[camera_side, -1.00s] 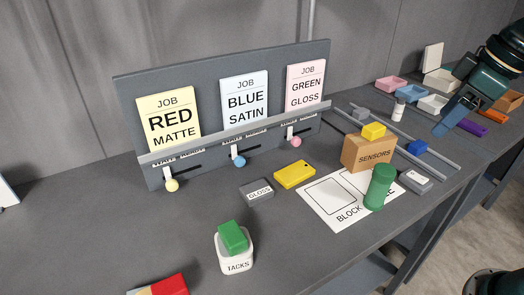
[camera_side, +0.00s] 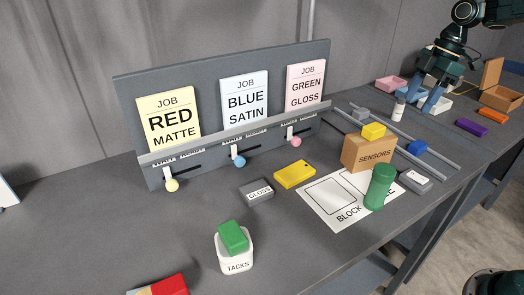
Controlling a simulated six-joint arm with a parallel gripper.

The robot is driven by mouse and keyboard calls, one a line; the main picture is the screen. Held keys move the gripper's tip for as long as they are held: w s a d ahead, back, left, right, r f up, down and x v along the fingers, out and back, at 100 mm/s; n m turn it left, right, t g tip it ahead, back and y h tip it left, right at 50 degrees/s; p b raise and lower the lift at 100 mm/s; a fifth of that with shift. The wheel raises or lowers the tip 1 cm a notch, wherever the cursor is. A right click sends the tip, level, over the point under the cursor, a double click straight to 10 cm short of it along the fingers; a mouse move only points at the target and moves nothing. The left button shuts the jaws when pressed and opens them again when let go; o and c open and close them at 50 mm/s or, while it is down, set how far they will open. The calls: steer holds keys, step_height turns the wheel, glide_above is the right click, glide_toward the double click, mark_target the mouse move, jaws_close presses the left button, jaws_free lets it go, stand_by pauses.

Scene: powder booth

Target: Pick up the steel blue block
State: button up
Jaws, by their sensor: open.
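A blue block (camera_side: 417,147) sits between the two rails at the right of the bench, behind the grey switch box; it is the only plainly blue block I can make out. My gripper (camera_side: 423,103) is at the back right, pointing down over the small trays, behind and apart from the blue block. Its two blue fingers are spread with nothing visible between them. The fingers and wrist partly hide the trays behind them.
A cardboard SENSORS box (camera_side: 368,154) with a yellow block (camera_side: 374,130) on it and a green cylinder (camera_side: 380,187) stand left of the rails. A white bottle (camera_side: 398,109) stands near my gripper. An open cardboard box (camera_side: 500,98) and purple block (camera_side: 471,127) are at right.

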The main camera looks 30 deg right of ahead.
mark_target(420, 143)
steer(key=d+f+n, duration=0.1)
steer(key=d+f, duration=0.2)
steer(key=d, duration=0.1)
steer(key=d+f+n+y, duration=0.1)
steer(key=d+f+n, duration=0.1)
steer(key=d+f, duration=0.1)
steer(key=d+f+n+g, duration=0.1)
steer(key=d+f, duration=0.2)
steer(key=d, duration=0.1)
steer(key=shift+d+f+n, duration=0.1)
steer(key=shift+d+n, duration=0.2)
steer(key=shift+d, duration=0.1)
steer(key=shift+s+d+f+y, duration=0.1)
steer(key=shift+d+f+y, duration=0.2)
steer(key=shift+d+f, duration=0.1)
steer(key=shift+a, duration=0.1)
steer(key=shift+x, duration=0.8)
steer(key=shift+x, duration=2.9)
steer(key=shift+c, duration=0.5)
steer(key=c, duration=1)
